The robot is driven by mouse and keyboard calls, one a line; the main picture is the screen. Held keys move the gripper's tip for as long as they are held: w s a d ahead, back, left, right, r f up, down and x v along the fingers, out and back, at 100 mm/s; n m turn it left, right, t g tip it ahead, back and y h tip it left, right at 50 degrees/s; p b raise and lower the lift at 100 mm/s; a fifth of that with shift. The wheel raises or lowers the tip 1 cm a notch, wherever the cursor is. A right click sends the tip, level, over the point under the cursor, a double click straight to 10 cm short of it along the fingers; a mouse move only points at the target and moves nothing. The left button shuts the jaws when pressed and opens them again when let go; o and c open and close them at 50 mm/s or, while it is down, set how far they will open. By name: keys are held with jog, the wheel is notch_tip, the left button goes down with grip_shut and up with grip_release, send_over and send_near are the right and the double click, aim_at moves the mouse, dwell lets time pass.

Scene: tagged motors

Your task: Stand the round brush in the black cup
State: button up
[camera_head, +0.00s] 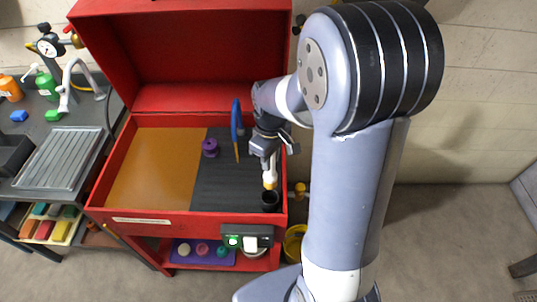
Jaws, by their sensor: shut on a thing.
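The black cup (270,203) stands at the front right of the red cabinet's dark work surface. My gripper (267,155) is above and slightly behind the cup, pointing down. It is shut on a pale, slim thing with a yellowish lower end, which seems to be the round brush (269,176). The brush hangs roughly upright, and its lower end shows just above or at the cup's mouth. I cannot tell whether it has entered the cup. My gripper and wrist hide the brush's upper part.
A blue tool with an orange tip (236,128) and a purple spool-like thing (210,148) are left of my gripper. The red cabinet (160,224) has raised walls and an open lid. The brown mat (152,165) is clear. A sink counter (63,160) stands at left.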

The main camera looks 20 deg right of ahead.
aim_at(270, 175)
jog(key=shift+f+b, duration=4.05)
jog(key=shift+f, duration=1.3)
jog(key=o, duration=1.1)
jog(key=shift+c, duration=0.2)
notch_tip(270, 175, up, 11)
jog(key=shift+f, duration=0.1)
notch_tip(270, 175, down, 11)
jog(key=shift+s+f, duration=0.1)
jog(key=shift+r+p, duration=0.65)
jog(key=shift+r, duration=0.25)
jog(key=shift+r+p, duration=0.55)
jog(key=shift+r, duration=0.25)
